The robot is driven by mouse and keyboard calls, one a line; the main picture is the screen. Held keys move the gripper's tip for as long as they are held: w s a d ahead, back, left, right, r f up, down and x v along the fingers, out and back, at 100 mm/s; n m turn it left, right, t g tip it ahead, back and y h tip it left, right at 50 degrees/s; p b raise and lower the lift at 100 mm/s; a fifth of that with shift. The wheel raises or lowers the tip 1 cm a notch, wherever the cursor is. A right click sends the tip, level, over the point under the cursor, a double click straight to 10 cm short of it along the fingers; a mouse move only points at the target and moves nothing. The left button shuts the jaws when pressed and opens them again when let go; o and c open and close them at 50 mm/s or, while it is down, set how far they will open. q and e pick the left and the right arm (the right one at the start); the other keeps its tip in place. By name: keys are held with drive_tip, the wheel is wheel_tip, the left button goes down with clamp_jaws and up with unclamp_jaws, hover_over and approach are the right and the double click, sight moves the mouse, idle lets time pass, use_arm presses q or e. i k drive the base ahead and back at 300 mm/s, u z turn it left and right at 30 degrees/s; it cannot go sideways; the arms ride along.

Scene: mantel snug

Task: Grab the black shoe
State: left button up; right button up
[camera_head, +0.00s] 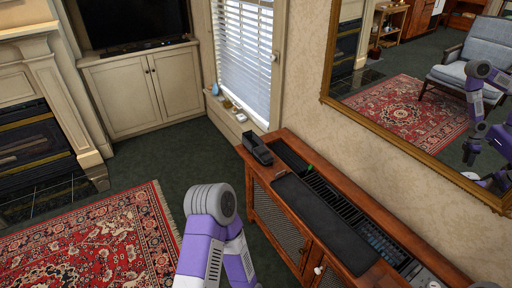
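A small dark, block-like object (257,148) sits at the far left end of the wooden cabinet's top. It could be the black shoe, but it is too small to tell for sure. No other shoe shows clearly. A purple and grey arm link of mine rises from the bottom middle, in front of the cabinet and apart from the dark object. Neither of my grippers is visible in the head view.
The wooden cabinet (270,190) stands along the wall, with a long black panel (322,222) and dark slotted recesses on top. A gold-framed mirror (335,100) above reflects purple arm parts. A red patterned rug (100,245) lies left. Dark green carpet (185,160) is clear behind.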

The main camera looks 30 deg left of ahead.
sight(261, 155)
drive_tip(key=k, duration=1.65)
drive_tip(key=u, duration=1.75)
drive_tip(key=i, duration=4.9)
drive_tip(key=z, duration=3.2)
